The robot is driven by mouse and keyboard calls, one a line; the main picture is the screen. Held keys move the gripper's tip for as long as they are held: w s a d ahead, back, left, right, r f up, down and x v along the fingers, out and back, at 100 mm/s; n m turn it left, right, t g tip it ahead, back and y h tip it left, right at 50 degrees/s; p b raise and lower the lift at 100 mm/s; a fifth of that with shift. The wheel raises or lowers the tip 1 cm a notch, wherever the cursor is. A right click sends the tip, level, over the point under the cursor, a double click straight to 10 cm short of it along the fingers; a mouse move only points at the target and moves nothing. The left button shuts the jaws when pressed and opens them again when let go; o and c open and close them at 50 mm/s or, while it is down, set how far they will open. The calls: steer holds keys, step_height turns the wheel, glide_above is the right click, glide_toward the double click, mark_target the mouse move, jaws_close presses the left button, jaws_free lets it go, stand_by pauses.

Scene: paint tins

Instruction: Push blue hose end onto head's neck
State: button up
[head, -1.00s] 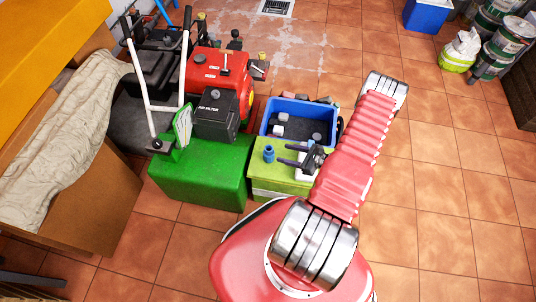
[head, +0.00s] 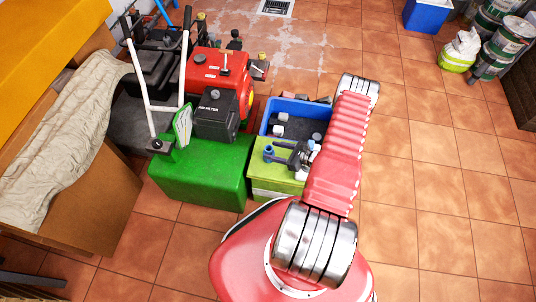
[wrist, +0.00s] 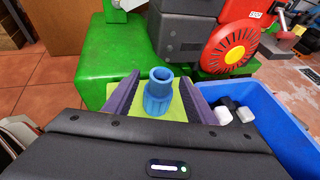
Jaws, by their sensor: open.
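The blue hose end (wrist: 158,92) is a short, ribbed blue piece with an open round top. It stands upright on the yellow-green box (wrist: 176,108). In the head view the blue hose end (head: 268,151) shows at the tips of my gripper (head: 277,153). In the wrist view the purple fingers of my gripper (wrist: 158,100) are open, one on each side of the blue piece. I cannot tell whether either finger touches it. I cannot make out a head's neck for certain.
A blue bin (head: 270,118) with white and dark items stands just behind the yellow-green box. A green block (head: 205,178) is to its left, with a red and black engine machine (head: 218,85) behind. Tiled floor (head: 420,200) to the right is clear.

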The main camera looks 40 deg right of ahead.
mark_target(268, 149)
steer(key=shift+x, duration=1.8)
steer(key=shift+c, duration=0.4)
steer(key=c, duration=1.1)
